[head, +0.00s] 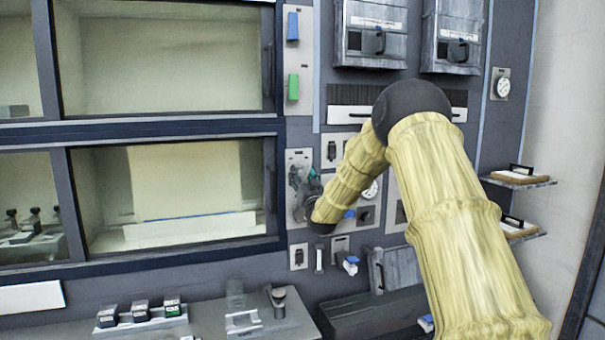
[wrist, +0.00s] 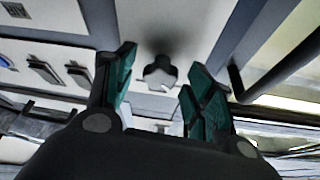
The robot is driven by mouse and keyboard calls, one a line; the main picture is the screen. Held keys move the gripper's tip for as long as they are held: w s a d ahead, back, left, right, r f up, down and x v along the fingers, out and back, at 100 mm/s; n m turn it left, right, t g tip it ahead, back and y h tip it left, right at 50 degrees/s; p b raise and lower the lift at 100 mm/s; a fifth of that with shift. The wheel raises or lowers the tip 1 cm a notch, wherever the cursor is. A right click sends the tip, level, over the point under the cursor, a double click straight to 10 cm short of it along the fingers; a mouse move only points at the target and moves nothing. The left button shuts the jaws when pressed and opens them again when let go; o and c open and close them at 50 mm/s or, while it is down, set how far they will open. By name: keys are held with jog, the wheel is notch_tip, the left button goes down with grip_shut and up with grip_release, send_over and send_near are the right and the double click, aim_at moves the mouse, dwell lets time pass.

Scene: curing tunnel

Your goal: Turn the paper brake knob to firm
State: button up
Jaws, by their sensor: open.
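My gripper (wrist: 161,62) is open, with one green-padded finger on each side of the knob. The picture shows no clear contact. In the head view my gripper (head: 304,184) is at a pale wall panel (head: 298,158) just right of the window bays. It hides the knob there.
Blue and green switches (head: 292,87) are above the panel. A dial gauge (head: 371,190) and small switches are close to my arm. A dark-framed glass window (head: 180,190) is on the left. Below, a bench (head: 215,325) holds small dark blocks (head: 140,311).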

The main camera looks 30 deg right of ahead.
jog(key=shift+w+d, duration=0.1)
jog(key=shift+w, duration=0.1)
jog(key=c, duration=1)
